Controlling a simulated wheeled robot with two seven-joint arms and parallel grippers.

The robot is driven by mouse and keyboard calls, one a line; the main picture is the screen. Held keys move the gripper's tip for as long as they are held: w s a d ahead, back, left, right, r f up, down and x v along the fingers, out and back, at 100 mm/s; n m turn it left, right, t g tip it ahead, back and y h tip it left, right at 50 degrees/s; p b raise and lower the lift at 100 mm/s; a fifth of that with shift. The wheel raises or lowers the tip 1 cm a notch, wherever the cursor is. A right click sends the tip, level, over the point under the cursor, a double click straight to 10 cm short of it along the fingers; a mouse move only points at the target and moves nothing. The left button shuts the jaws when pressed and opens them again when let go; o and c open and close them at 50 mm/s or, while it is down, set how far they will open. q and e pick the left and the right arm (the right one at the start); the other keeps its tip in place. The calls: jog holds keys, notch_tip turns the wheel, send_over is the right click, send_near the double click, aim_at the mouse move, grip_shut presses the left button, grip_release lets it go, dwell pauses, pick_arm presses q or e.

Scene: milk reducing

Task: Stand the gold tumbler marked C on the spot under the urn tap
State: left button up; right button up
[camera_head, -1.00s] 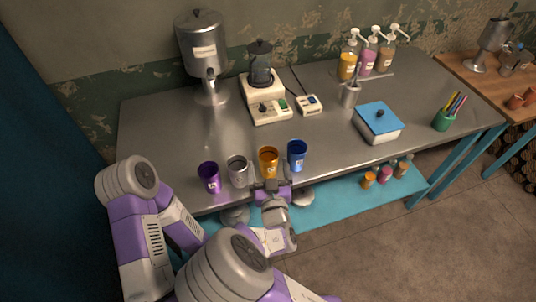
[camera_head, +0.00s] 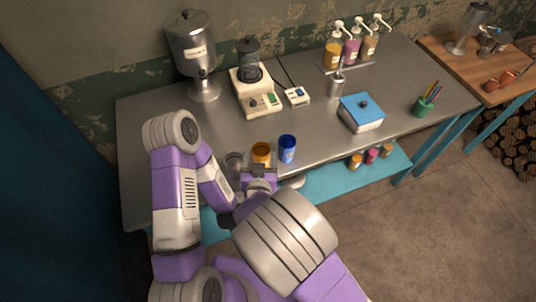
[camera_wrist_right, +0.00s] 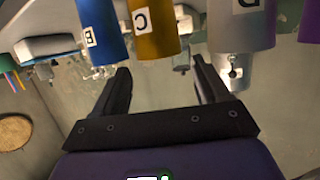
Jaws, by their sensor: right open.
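The gold tumbler marked C (camera_head: 261,154) stands near the table's front edge, left of the blue tumbler (camera_head: 287,149). My right gripper (camera_head: 260,172) is just in front of it, open and empty. In the right wrist view, the gold tumbler (camera_wrist_right: 152,28) lies beyond the open fingertips (camera_wrist_right: 160,66), nearer the left finger. Its lower part is hidden in the head view. The steel urn (camera_head: 191,45) stands at the back left, its tap (camera_head: 203,72) above a round base (camera_head: 206,92). My left gripper is not in view.
A silver tumbler marked D (camera_wrist_right: 241,25) stands beside the gold one, with a purple tumbler (camera_wrist_right: 308,25) beyond. The steel table between tumblers and urn is clear.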

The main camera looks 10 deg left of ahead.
aim_at(261, 144)
jog(key=x, duration=0.5)
jog(key=shift+s+f+b, duration=0.2)
jog(key=shift+f+b, duration=0.15)
jog(key=shift+w+f, duration=0.15)
jog(key=shift+w, duration=0.35)
jog(key=c, duration=0.9)
